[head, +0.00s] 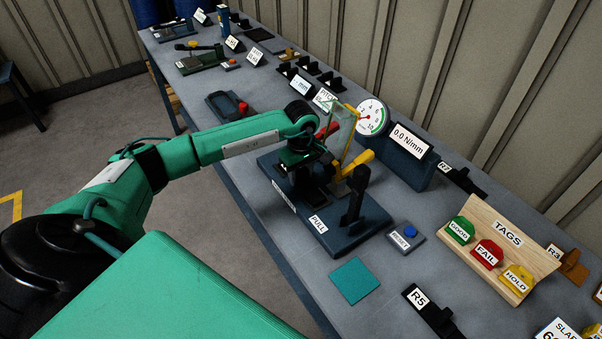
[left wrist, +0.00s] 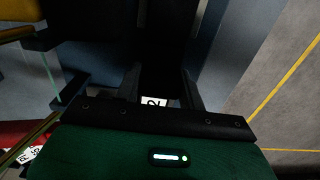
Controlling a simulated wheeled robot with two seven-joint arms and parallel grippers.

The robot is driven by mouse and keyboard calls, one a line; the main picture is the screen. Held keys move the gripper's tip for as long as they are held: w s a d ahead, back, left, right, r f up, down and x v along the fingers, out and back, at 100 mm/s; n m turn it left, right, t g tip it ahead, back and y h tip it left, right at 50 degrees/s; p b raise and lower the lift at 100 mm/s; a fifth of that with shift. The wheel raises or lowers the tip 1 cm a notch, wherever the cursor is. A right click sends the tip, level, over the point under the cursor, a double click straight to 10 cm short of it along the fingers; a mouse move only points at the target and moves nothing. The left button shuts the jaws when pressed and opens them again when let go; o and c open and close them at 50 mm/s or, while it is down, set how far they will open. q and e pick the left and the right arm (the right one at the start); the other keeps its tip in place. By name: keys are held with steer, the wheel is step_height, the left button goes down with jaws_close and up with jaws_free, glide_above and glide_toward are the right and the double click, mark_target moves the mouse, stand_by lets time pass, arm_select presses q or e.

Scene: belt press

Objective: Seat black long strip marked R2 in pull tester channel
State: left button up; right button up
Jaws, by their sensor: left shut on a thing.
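The pull tester, a dark blue base (head: 350,238) marked PULL, stands on the bench with a black upright (head: 355,195), a yellow lever (head: 357,163) and a clear guard (head: 343,130). My left gripper (head: 303,178) is low over the left part of that base, its fingers mostly hidden by the wrist. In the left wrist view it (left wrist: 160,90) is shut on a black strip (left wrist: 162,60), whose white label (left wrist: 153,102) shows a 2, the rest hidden. The channel is hidden, so I cannot tell whether the strip is in it. My right gripper is out of view.
A round gauge (head: 372,117) and a 0.0 N/mm display (head: 410,140) stand behind the tester. A blue-button box (head: 405,238), a teal pad (head: 355,280), strip R5 (head: 435,312) and a TAGS rack (head: 500,246) lie to the front and right.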

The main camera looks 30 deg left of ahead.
mark_target(301, 170)
arm_select(q)
steer(key=shift+f, duration=0.2)
stand_by(0.4)
steer(key=o, duration=1.1)
steer(key=shift+r, duration=0.15)
steer(key=shift+r+p, duration=1.25)
steer(key=shift+r, duration=2.15)
